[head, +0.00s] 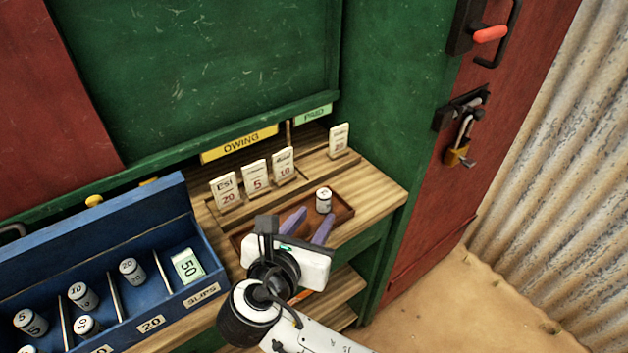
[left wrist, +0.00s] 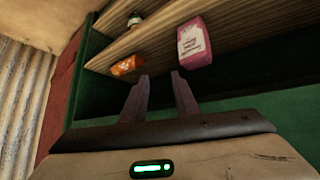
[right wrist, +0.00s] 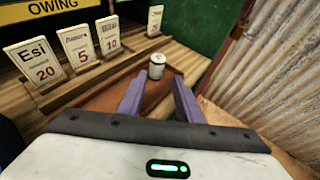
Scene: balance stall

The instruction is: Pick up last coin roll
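A white coin roll with a dark band (head: 324,200) stands upright on the brown wooden tray (head: 343,212) at the right of the counter. It also shows in the right wrist view (right wrist: 157,66), beyond my fingertips. My right gripper (head: 308,217) is open and empty over the tray, its purple fingers apart and pointing toward the roll, a little short of it. More coin rolls (head: 131,271) stand in the compartments of the blue box (head: 172,215) at the left. My left gripper (left wrist: 160,82) is open and empty, facing shelves; it is not seen in the head view.
Cards marked 20, 5 and 10 (head: 255,176) stand behind the tray under the OWING sign (head: 239,143). Another card (head: 339,140) stands by the PAID sign (head: 313,115). A pink box (left wrist: 194,43) and an orange bottle (left wrist: 127,65) are near my left gripper.

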